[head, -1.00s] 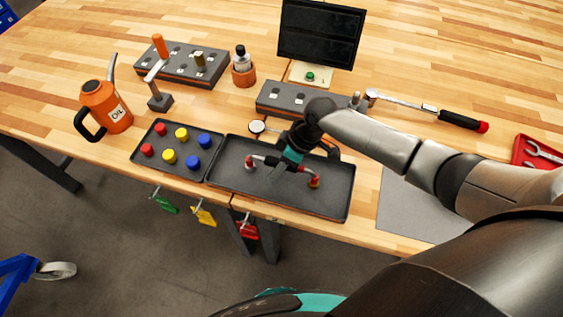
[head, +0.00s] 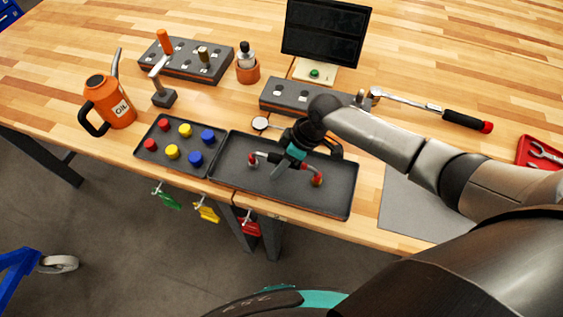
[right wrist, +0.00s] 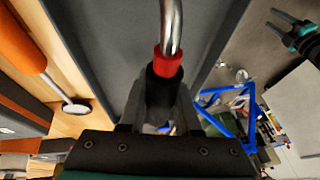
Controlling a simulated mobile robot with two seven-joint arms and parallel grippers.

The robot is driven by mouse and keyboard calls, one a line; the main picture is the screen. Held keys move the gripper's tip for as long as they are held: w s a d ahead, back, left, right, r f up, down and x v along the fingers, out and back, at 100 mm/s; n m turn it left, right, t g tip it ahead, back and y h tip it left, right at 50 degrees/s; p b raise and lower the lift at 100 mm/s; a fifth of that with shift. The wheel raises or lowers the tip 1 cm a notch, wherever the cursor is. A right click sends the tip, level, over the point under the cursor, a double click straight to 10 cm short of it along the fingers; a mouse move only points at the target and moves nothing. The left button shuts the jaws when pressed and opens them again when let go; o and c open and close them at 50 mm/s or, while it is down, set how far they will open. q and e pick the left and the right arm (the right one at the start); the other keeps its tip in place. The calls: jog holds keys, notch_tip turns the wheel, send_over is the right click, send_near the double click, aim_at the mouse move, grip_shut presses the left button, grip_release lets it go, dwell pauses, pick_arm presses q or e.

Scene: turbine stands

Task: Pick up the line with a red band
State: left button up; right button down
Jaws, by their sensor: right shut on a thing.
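The line with a red band is a short bent tube, dark in the middle with silvery bends and red near its ends. In the head view it is at the long dark tray (head: 335,200), with its red right end (head: 316,172) toward the tray's right part. My right gripper (head: 280,172) is shut on its dark middle. The right wrist view shows the red band (right wrist: 168,66) and silver tube (right wrist: 171,25) just beyond the fingers (right wrist: 160,115). I cannot tell whether the line touches the tray. My left gripper (right wrist: 277,22) is open and empty at the upper right there.
A tray of coloured caps (head: 152,130) adjoins on the left. An orange oil can (head: 118,108) stands farther left. A grey block (head: 290,96), a monitor (head: 326,35) and a torque wrench (head: 440,112) are behind. A grey mat (head: 400,205) lies on the right.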

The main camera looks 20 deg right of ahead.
aim_at(279, 159)
notch_tip(279, 159, up, 20)
jog(key=p, duration=0.1)
dwell(0.4)
jog(key=c, duration=1.1)
grip_release()
grip_shut()
